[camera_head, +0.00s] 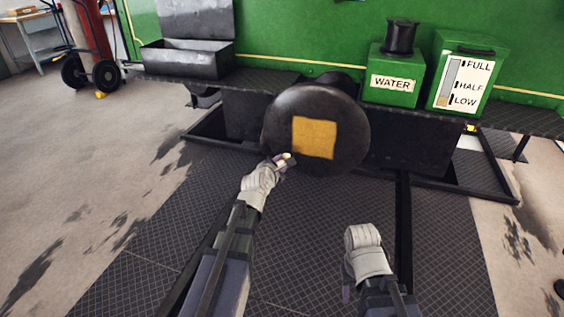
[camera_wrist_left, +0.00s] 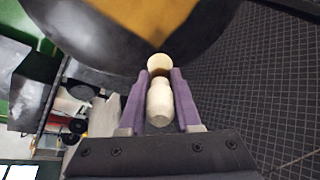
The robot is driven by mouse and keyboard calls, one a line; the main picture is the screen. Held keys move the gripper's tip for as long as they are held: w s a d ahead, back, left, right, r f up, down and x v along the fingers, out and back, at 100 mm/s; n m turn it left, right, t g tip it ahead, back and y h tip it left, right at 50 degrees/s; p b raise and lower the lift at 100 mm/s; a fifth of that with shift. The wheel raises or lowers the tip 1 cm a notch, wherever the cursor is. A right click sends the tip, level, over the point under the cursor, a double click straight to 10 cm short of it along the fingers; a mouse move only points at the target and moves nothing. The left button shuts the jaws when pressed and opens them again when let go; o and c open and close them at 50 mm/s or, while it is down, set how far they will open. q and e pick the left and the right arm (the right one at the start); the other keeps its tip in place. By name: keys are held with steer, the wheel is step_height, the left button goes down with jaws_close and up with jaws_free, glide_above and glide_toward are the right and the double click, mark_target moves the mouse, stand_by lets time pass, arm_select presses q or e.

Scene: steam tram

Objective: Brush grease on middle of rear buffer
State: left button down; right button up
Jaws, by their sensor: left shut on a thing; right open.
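The rear buffer (camera_head: 345,103) is a large dark round disc on the green tram, with a yellow-orange square patch (camera_head: 314,138) on its face. My left gripper (camera_head: 283,163) is at the buffer's lower left edge, shut on a pale wooden-handled brush (camera_wrist_left: 159,100). The brush's far end lies close to the buffer in the left wrist view; whether it touches cannot be told, and its bristles are not clearly seen. The buffer (camera_wrist_left: 100,35) and the patch (camera_wrist_left: 165,22) fill the top of that view. My right gripper (camera_head: 350,290) is open and empty, low and right of the buffer.
An open metal box (camera_head: 187,57) stands on the ledge at left. A green water box (camera_head: 394,78) and a green level-gauge box (camera_head: 463,75) stand at right. A hand truck (camera_head: 90,65) is at far left. Dark grid flooring lies below.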

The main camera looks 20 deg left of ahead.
mark_target(286, 155)
arm_select(q)
steer(key=shift+s, duration=1.55)
steer(key=shift+w, duration=0.2)
steer(key=shift+w+d, duration=0.1)
steer(key=shift+w, duration=3.55)
steer(key=shift+w, duration=0.75)
steer(key=shift+d, duration=0.1)
steer(key=shift+s+d, duration=0.2)
steer(key=shift+d, duration=1.75)
